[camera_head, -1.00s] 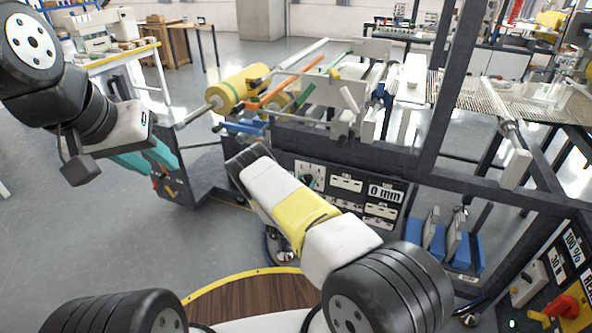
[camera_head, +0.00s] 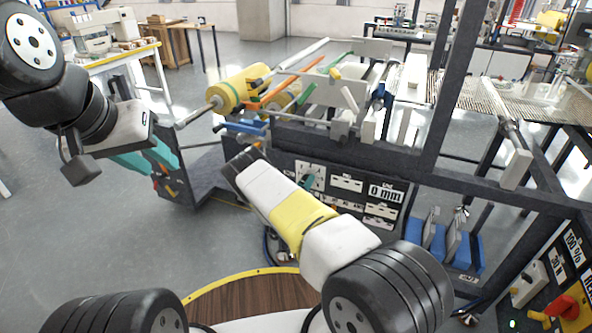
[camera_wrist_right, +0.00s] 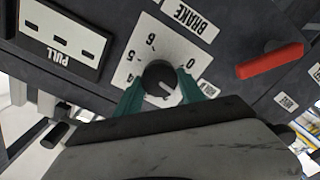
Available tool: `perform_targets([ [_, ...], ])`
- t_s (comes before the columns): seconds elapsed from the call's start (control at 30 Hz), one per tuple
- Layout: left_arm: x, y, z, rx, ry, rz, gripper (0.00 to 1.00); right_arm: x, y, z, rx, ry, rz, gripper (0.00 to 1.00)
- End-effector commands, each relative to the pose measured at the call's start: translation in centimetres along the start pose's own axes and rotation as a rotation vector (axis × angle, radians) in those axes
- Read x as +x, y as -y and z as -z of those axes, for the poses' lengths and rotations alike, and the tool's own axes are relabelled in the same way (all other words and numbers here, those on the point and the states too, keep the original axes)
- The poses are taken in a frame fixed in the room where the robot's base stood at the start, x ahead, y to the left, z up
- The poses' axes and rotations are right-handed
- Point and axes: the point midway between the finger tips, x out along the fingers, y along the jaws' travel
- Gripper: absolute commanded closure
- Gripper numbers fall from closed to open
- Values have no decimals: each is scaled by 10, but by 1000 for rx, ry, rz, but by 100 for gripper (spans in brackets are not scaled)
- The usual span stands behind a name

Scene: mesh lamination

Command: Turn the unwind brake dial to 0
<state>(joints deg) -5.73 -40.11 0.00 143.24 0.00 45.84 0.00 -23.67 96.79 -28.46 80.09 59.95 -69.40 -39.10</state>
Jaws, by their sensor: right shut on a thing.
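The unwind brake dial is a black round knob (camera_wrist_right: 159,80) on a white numbered plate (camera_wrist_right: 185,47) in the right wrist view, seen upside down. A white line on the knob points toward the lower right of that picture, away from the printed 0. My right gripper (camera_wrist_right: 162,90) has its teal fingers on both sides of the knob, shut on it. In the head view the dial's white plate (camera_head: 312,170) is partly hidden behind my right arm. My left gripper (camera_head: 145,160) hangs at the left, away from the dial; its finger gap is unclear.
A red lever (camera_wrist_right: 270,61) sits beside the dial, and a PULL plate (camera_wrist_right: 62,42) is on its other side. A yellow roll (camera_head: 228,95) is on the machine above. A control box with a red knob (camera_head: 563,306) is at the lower right.

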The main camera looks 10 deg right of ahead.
Motion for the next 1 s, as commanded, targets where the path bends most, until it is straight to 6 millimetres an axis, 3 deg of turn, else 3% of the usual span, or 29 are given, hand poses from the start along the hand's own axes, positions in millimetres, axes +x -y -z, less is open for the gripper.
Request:
perform_targets([
  [0.6,0,0,0,0,0,0,66,-1,3,0,-579,-2,1,94],
  [1.0,0,0,0,0,0,0,66,-1,4,-1,-849,-2,2,94],
])
